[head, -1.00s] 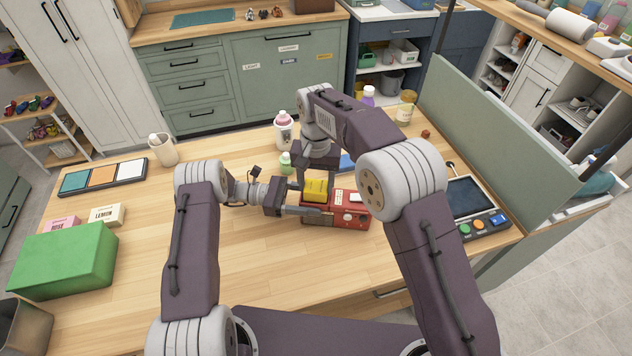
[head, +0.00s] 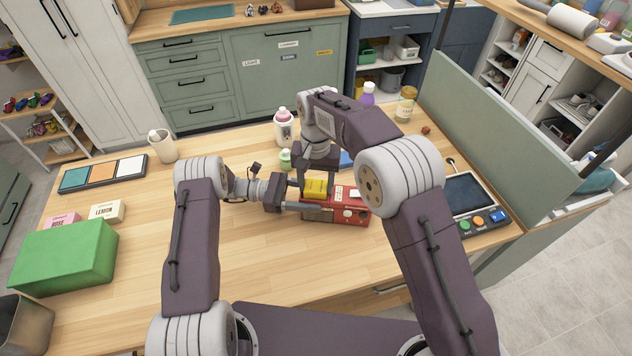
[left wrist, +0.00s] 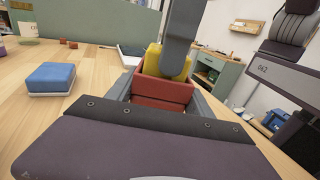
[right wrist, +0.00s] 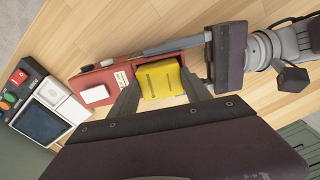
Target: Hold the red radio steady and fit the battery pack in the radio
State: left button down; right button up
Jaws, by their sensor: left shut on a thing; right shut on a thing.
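The red radio (head: 350,211) lies on the wooden table in front of me. My left gripper (head: 314,208) is shut on the radio's left end, with fingers along its sides, as the left wrist view (left wrist: 164,92) shows. The yellow battery pack (head: 316,187) is at the top of the radio's left part. My right gripper (right wrist: 162,90) comes from above and is shut on the pack (right wrist: 160,78), one finger on each side. In the left wrist view the pack's lower part (left wrist: 178,62) is hidden behind the radio's red wall. I cannot tell how deep it sits.
A device with a dark screen and colored buttons (head: 466,197) stands right of the radio. A green bottle (head: 285,160), a white bottle (head: 284,130) and a blue block (left wrist: 52,77) stand behind. A green box (head: 65,258) is far left.

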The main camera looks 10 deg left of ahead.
jog(key=shift+f, duration=0.2)
jog(key=o, duration=1.6)
notch_tip(320, 180, up, 12)
pick_arm(q)
jog(key=shift+c, duration=1.6)
grip_release()
